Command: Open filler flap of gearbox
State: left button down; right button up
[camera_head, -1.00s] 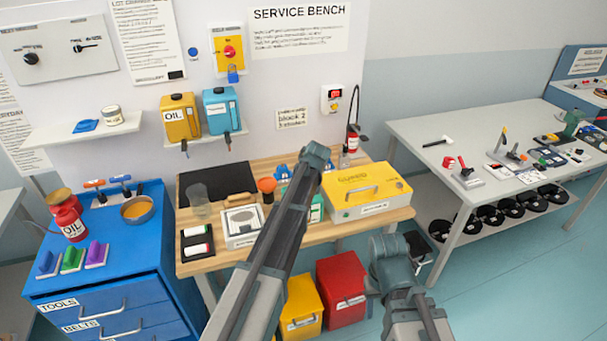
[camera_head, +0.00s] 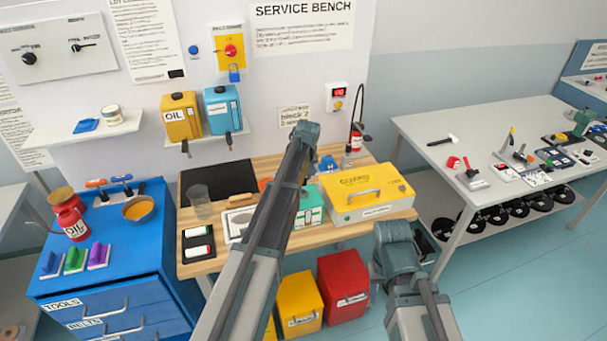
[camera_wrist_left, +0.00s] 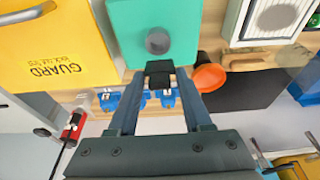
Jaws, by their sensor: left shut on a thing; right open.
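The gearbox appears to be the teal-green box (camera_head: 311,212) on the wooden bench, partly hidden by my left arm. In the left wrist view its teal face (camera_wrist_left: 130,22) carries a round grey knob (camera_wrist_left: 158,42). My left gripper (camera_wrist_left: 161,72) is shut on a small black piece (camera_wrist_left: 159,68) at the box's edge, just below the knob. Whether this piece is the filler flap, and how far it stands open, I cannot tell. In the head view the left fingertips are hidden behind the wrist. My right gripper (camera_head: 400,250) is open, low in front of the bench.
A yellow GUARD box (camera_head: 367,192) stands right beside the gearbox. An orange funnel (camera_wrist_left: 209,77) is close to my left fingers. Blue parts (camera_head: 328,163) sit behind. A clear beaker (camera_head: 199,203) and black mat (camera_head: 217,180) are left. Yellow (camera_head: 299,300) and red (camera_head: 342,287) bins stand below.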

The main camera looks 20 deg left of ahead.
pick_arm(q)
jog(key=shift+w+a+g+h+p, duration=0.4)
jog(key=shift+w+g+h, duration=0.2)
jog(key=shift+w+g, duration=0.25)
jog(key=shift+w+a+g+h, duration=0.25)
jog(key=shift+g+h, duration=0.35)
jog(key=shift+g, duration=0.35)
jog(key=shift+a+b, duration=0.1)
jog(key=shift+b, duration=0.2)
jog(key=c, duration=0.6)
grip_release()
jog(key=shift+c, duration=0.2)
jog(key=shift+r, duration=0.1)
notch_tip(320, 180, up, 13)
jog(key=w+a+p, duration=0.1)
jog(key=p, duration=1.2)
jog(key=shift+w+r+p, duration=0.2)
jog(key=shift+w+p, duration=0.15)
jog(key=shift+a, duration=0.1)
